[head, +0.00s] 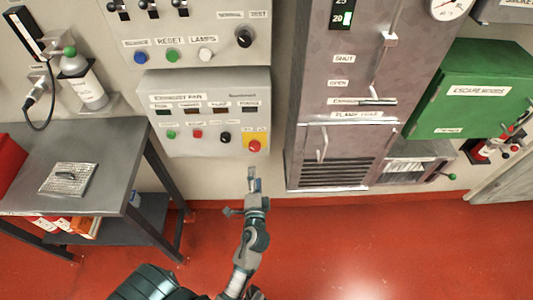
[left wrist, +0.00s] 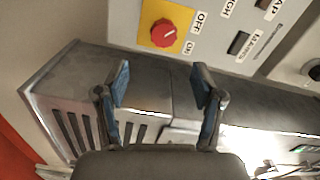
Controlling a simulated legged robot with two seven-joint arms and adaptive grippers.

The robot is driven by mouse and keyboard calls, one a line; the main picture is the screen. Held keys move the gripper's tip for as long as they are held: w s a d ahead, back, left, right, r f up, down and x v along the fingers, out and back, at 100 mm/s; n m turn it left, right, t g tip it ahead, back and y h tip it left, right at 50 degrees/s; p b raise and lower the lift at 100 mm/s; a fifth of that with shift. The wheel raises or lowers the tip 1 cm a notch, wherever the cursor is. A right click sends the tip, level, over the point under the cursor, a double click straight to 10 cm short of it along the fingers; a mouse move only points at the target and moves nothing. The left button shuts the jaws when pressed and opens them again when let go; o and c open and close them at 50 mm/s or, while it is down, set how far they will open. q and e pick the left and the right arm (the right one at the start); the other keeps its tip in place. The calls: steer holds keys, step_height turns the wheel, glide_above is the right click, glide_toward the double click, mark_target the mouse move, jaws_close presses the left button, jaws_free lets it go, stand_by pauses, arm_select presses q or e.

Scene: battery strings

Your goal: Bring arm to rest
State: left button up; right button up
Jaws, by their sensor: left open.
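My left gripper (head: 253,180) reaches up from the bottom of the head view. It is in front of the wall, below the exhaust fan panel (head: 172,122). In the left wrist view the two blue-tipped fingers of my left gripper (left wrist: 162,84) are spread apart with nothing between them. A red knob (head: 255,146) on a yellow plate sits just above the gripper in the head view. The red knob (left wrist: 163,34) also shows beyond the fingers in the left wrist view, apart from them. My right gripper is not in view.
A grey table (head: 112,150) stands at left with a mesh plate (head: 70,179) on it. A tall grey cabinet (head: 336,80) with louvres stands right of the gripper. A green box (head: 465,95) is farther right. The red floor (head: 350,250) is clear in front.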

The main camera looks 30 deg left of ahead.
arm_select(q)
steer(key=s+d+f+n+g+h+p, duration=0.1)
steer(key=s+d+f+g+h+p, duration=0.15)
steer(key=f, duration=0.55)
steer(key=s+d+f+n+g+h+p, duration=0.15)
steer(key=s+f, duration=0.25)
steer(key=f, duration=0.5)
steer(key=s+d+f+n+g+h+p, duration=0.1)
steer(key=s+d+f+g+h, duration=0.15)
steer(key=f, duration=0.55)
steer(key=s+f+n+g+h+p, duration=0.1)
steer(key=s+f+g, duration=0.2)
steer(key=s+f, duration=0.3)
steer(key=s+d+f+n+g+h+p, duration=0.1)
steer(key=s+f+g, duration=0.3)
steer(key=s, duration=1.1)
step_height(320, 180, down, 3)
steer(key=shift+f+n+h+p, duration=0.2)
steer(key=shift+n+h+p, duration=0.25)
steer(key=shift+n+h, duration=0.25)
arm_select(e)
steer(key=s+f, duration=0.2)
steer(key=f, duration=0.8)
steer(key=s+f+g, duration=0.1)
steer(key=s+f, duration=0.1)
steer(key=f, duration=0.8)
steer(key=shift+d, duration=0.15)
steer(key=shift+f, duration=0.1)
